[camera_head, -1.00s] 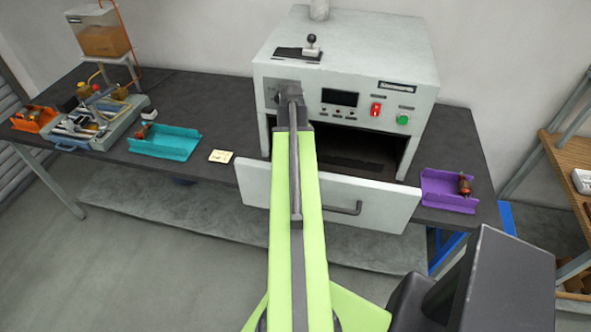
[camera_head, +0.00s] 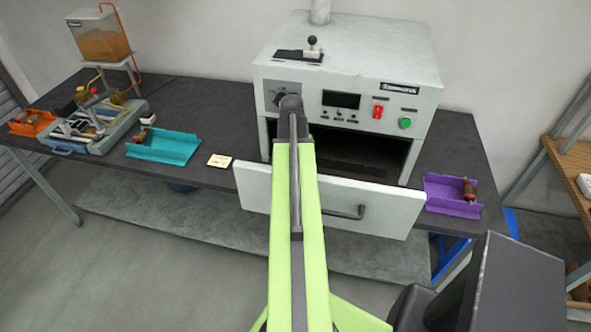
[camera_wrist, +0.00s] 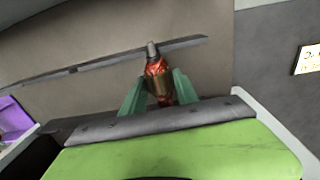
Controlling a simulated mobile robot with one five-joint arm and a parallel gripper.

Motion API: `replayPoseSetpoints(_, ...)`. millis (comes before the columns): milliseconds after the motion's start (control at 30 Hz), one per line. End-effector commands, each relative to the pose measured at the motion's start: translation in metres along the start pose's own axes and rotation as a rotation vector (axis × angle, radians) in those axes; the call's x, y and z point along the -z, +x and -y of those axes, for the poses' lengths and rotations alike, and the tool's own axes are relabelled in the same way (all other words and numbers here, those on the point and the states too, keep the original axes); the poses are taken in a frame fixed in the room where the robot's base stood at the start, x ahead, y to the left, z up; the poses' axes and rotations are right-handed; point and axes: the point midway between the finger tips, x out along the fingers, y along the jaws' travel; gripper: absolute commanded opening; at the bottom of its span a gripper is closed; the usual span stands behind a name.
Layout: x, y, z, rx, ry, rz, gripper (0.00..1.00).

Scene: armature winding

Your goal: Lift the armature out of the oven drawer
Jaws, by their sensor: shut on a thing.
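The armature (camera_wrist: 159,82), a copper-red wound body with a grey shaft end, stands between the green fingers of my gripper (camera_wrist: 158,92) in the wrist view. The fingers are shut on it, one on each side. A grey-brown surface lies behind it, and a long dark bar (camera_wrist: 100,66) crosses close behind its shaft end. I cannot tell whether the armature touches either. In the head view the oven drawer (camera_head: 385,208) is pulled out, its pale front panel showing. My arm hides the gripper, the armature and part of the drawer there.
The grey oven (camera_head: 352,70) stands on the dark bench. A purple tray (camera_head: 450,205) with a red-brown part is to its right. A yellow note (camera_head: 219,160) and teal tray (camera_head: 165,150) are to its left, with a fixture (camera_head: 95,128) further left.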

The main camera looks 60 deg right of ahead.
Motion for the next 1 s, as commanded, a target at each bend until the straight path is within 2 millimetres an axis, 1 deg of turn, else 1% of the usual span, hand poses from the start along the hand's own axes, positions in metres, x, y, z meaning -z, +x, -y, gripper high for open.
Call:
replayPoseSetpoints(200, 0.000, 0.000, -0.002, -0.005, 0.002, 0.001, 0.00)
replayPoseSetpoints(333, 0.000, -0.008, -0.003, -0.005, 0.002, 0.001, 0.00)
replayPoseSetpoints(467, 0.000, -0.027, -0.003, -0.004, 0.002, 0.000, 0.00)
replayPoseSetpoints(700, 0.000, -0.079, -0.005, -0.002, 0.001, 0.000, 0.00)
replayPoseSetpoints(800, 0.000, -0.095, -0.006, -0.002, 0.001, 0.000, 0.00)
replayPoseSetpoints(900, 0.000, -0.102, -0.007, -0.002, 0.001, 0.000, 0.00)
replayPoseSetpoints(1000, 0.000, -0.102, -0.006, -0.002, 0.001, 0.000, 0.00)
